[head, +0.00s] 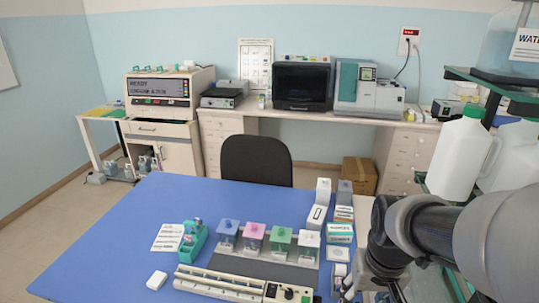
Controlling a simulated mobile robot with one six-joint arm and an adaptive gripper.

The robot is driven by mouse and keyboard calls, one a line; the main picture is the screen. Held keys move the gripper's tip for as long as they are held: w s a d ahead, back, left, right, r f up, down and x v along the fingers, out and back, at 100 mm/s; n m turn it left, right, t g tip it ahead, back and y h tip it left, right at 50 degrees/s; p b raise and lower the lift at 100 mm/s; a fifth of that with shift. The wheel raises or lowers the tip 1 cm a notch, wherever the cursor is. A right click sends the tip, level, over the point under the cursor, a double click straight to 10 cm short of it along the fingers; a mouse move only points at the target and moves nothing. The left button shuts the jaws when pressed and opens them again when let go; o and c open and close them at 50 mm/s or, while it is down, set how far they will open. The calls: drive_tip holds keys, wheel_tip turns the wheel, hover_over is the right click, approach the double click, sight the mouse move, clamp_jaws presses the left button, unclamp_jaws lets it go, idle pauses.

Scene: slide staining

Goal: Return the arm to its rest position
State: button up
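My arm comes in from the right edge of the head view, dark and grey, and bends down over the right side of the blue table (130,240). My gripper (380,284) is at the bottom right, beside the table's right part. Its fingers are cut off or hidden at the lower edge, so I cannot tell whether it is open or shut or holds anything.
Staining jars (253,237) with blue, pink, green and clear contents stand mid-table. A green rack (193,242), a cream device (232,284) and several small boxes (340,233) are nearby. White jugs (460,155) stand on a shelf at right. The table's left side is mostly clear.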

drive_tip(key=s+a+r+t+b, duration=0.1)
drive_tip(key=s+a+r, duration=0.1)
drive_tip(key=s, duration=0.4)
drive_tip(key=s+a+r+n+t+b, duration=0.1)
drive_tip(key=s+a+r+t, duration=0.1)
drive_tip(key=s, duration=0.4)
drive_tip(key=shift+a+r+n, duration=0.3)
drive_tip(key=shift+a+r, duration=0.15)
drive_tip(key=shift+r, duration=0.45)
idle(0.3)
